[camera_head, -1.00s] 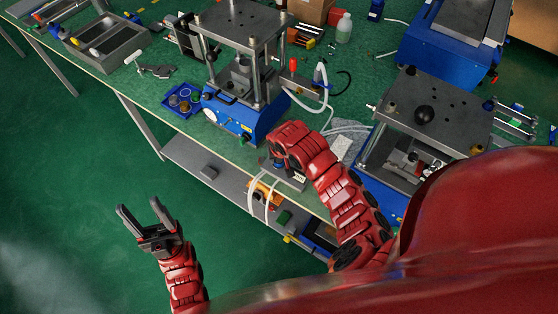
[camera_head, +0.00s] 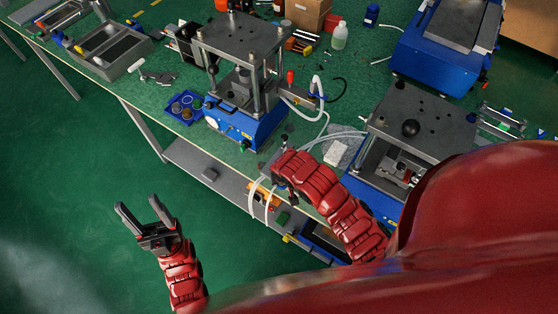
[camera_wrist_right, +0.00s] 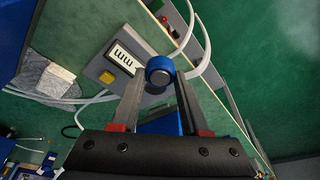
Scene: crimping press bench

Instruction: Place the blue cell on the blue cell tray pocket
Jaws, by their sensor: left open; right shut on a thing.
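The blue cell (camera_wrist_right: 159,70) is a short round piece with a blue rim and a dark face. In the right wrist view it sits between the fingertips of my right gripper (camera_wrist_right: 158,88), which is shut on it. In the head view my right gripper (camera_head: 277,178) is over the bench's front edge, and the cell cannot be made out there. The blue cell tray (camera_head: 171,106) lies on the bench, up and left of that gripper, left of the middle press, with several small round pieces in it. My left gripper (camera_head: 145,222) is open and empty over the floor.
The middle press (camera_head: 240,122), with posts and a blue base, stands between the tray and my right arm. Another press (camera_head: 412,120) stands at right. White tubes (camera_head: 312,135) loop near my right gripper. A grey bin (camera_head: 110,45) stands at the back left.

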